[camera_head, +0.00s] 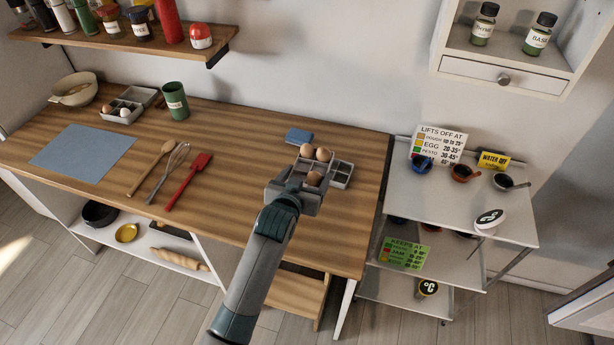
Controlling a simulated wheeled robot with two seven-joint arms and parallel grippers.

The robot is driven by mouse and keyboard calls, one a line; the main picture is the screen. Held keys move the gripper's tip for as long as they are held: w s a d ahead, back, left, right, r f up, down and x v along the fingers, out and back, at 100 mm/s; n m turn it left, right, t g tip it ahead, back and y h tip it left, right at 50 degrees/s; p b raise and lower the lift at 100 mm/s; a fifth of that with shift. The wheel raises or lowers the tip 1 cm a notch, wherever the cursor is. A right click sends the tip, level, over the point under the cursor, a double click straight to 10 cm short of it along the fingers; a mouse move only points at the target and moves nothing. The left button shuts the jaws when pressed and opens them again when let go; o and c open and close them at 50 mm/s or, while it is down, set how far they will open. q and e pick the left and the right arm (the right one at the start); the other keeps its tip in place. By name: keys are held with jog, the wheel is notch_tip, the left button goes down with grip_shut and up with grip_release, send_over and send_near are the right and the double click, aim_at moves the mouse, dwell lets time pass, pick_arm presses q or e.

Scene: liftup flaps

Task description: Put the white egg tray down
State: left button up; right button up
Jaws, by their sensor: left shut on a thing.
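The white egg tray (342,171) is at the right end of the wooden table, with several brown eggs (322,154) in its cups. My left gripper (296,188) reaches in from below and is shut on the near left side of the tray. The gripper hides part of that side. I cannot tell whether the tray touches the tabletop or hangs just above it. My right gripper is not in view.
A blue cloth (299,136) lies behind the tray. A whisk (170,170), a wooden spoon and a red spatula (190,178) lie further left. A second egg tray (122,111) stands at the back left. A white shelf cart (450,200) stands right of the table.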

pick_arm(q)
jog(key=shift+w+a+r, duration=0.1)
jog(key=shift+r, duration=0.05)
jog(key=shift+w+a+r, duration=0.15)
jog(key=shift+a+r, duration=0.05)
jog(key=a+r+n+y+b, duration=0.3)
jog(key=a+r+b, duration=0.6)
jog(key=a+r, duration=0.55)
jog(key=s+a+r+y+b, duration=0.1)
jog(key=s+a+r+b, duration=0.2)
jog(key=s+a, duration=0.3)
jog(key=shift+r+n+t+b, duration=0.2)
jog(key=shift+n+t+b, duration=0.1)
jog(key=shift+t, duration=0.1)
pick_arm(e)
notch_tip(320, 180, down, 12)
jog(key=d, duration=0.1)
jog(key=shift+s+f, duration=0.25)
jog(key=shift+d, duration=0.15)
